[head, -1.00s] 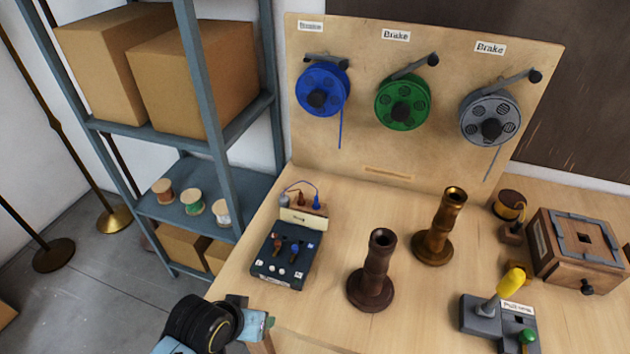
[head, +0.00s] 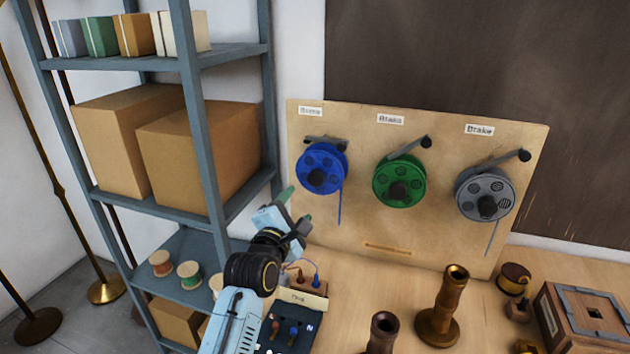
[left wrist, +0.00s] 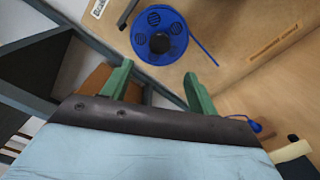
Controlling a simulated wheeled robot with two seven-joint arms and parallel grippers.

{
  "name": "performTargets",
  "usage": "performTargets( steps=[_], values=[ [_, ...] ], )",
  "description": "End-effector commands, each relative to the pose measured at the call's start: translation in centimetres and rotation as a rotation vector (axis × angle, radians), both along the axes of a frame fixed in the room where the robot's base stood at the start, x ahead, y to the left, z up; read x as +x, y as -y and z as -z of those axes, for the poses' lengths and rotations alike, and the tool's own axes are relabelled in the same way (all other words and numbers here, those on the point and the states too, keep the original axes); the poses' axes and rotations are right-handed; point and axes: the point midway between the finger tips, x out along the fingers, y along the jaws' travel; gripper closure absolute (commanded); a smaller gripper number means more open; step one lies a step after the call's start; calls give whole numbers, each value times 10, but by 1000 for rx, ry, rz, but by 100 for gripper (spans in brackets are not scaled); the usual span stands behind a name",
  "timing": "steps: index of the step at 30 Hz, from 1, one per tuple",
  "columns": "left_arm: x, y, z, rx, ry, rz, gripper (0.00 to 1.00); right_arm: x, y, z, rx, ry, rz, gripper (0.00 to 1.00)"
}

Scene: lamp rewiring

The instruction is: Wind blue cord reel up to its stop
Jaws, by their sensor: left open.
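The blue cord reel (head: 321,168) is mounted at the left of the upright wooden board, with a dark knob (head: 317,177) on its face and a blue cord hanging from its right side. A brake lever (head: 326,141) lies across its top. My left gripper (head: 296,208) is open and empty, below and left of the reel and apart from it. In the left wrist view the reel (left wrist: 159,35) shows above and between the open green fingertips (left wrist: 160,82). My right gripper is not in view.
Green (head: 399,181) and grey (head: 485,193) reels hang to the right on the same board (head: 440,245). A metal shelf (head: 222,215) with boxes and spools stands close left of my arm. A switch panel (head: 283,335) and brass columns (head: 440,320) stand on the table below.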

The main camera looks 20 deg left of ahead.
Motion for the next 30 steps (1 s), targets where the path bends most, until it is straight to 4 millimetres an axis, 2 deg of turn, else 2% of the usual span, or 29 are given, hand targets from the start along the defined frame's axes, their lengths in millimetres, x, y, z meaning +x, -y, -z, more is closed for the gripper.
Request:
performTargets(
  steps=[5,21,30],
  values=[
    [17,0,-3,-9,6,0,41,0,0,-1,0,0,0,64],
    [99,3,-2,-5,3,0,41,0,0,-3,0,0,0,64],
    [126,4,0,-6,2,0,41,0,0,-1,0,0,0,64]
  ],
)
